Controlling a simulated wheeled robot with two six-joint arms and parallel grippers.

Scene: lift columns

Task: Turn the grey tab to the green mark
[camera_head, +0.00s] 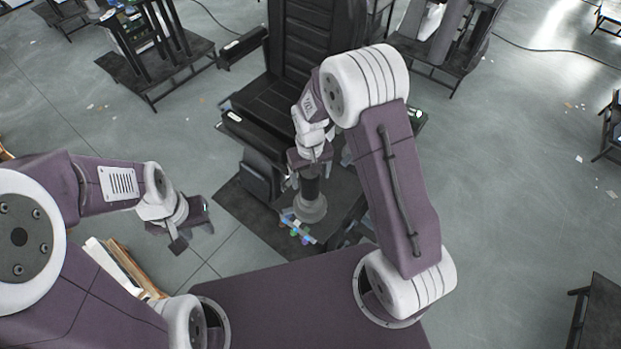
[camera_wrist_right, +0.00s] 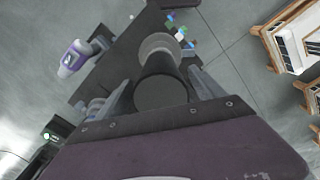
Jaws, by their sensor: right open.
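A lift column with a black cylinder (camera_head: 310,187) and a round grey base (camera_head: 311,210) stands on a dark plate. In the right wrist view the black cylinder (camera_wrist_right: 160,92) sits between the fingers of my right gripper (camera_wrist_right: 160,100), which are apart on both sides of it; contact cannot be told. Small blue, green and white parts (camera_head: 298,229) lie beside the base, also in the right wrist view (camera_wrist_right: 182,33). Which is the grey tab or the green mark is too small to tell. My left gripper (camera_head: 194,236) is left of the column, away from it; its opening is unclear.
A black seat (camera_head: 300,50) stands just behind the column. A purple and white part (camera_wrist_right: 75,59) is left of the column in the right wrist view. Open floor (camera_head: 520,180) lies to the right.

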